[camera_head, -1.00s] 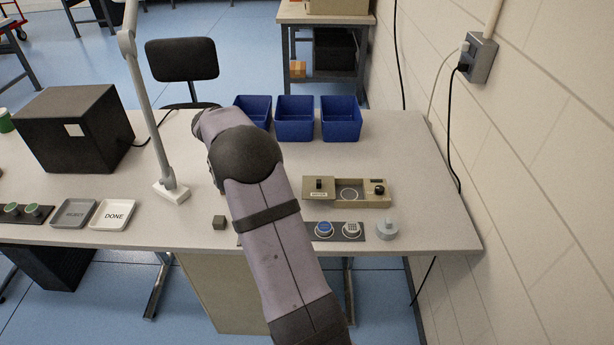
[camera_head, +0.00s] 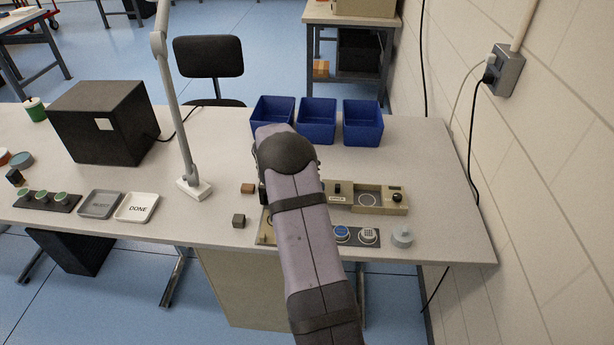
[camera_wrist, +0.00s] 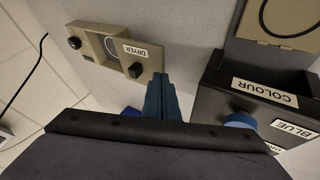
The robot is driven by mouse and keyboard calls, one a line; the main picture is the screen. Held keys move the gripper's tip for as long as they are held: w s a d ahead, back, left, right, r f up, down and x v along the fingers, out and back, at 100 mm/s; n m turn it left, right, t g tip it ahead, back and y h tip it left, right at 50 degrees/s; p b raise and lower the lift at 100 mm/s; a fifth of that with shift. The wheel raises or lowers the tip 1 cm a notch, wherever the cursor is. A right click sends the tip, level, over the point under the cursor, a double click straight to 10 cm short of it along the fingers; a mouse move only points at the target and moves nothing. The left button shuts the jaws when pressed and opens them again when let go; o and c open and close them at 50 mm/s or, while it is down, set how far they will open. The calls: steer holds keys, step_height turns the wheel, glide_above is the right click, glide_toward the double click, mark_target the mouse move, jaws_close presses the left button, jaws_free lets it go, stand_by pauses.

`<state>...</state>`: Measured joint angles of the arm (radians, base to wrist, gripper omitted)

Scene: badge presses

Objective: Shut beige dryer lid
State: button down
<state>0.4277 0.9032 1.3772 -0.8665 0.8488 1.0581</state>
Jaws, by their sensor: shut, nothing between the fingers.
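The beige dryer (camera_head: 370,208) lies near the right end of the bench; it also shows in the wrist view (camera_wrist: 103,57). Its lid (camera_head: 338,197), with a black knob (camera_wrist: 136,70) and a DRYER label, sits at the left part of the body. The recess (camera_head: 367,199) beside it is uncovered and shows a pale ring. A round black knob (camera_head: 397,197) is at the far end. In the wrist view my gripper (camera_wrist: 161,84) is shut and empty, its blue fingertips close beside the lid knob; contact cannot be told. In the head view my arm hides it.
A dark box (camera_wrist: 250,90) labelled COLOUR and BLUE, with a blue knob, stands close to my fingers. A dark strip with blue and white discs (camera_head: 355,235) and a grey knobbed piece (camera_head: 402,237) lie in front of the dryer. Blue bins (camera_head: 317,122) stand behind.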

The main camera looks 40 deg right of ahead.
mark_target(328, 194)
steer(key=shift+s+d+r+p, duration=0.25)
steer(key=shift+s+d+p, duration=0.15)
steer(key=shift+s+d, duration=0.55)
steer(key=shift+s+f, duration=0.1)
steer(key=shift+s, duration=0.05)
steer(key=shift+d, duration=0.1)
steer(key=shift+s+d+f+b, duration=0.1)
steer(key=shift+s+d+b, duration=0.1)
steer(key=shift+b, duration=0.1)
steer(key=s+d+b, duration=0.5)
steer(key=s+d, duration=0.1)
steer(key=shift+s+d, duration=0.3)
steer(key=shift+s, duration=0.05)
steer(key=shift+s+d, duration=0.15)
steer(key=shift+s, duration=0.15)
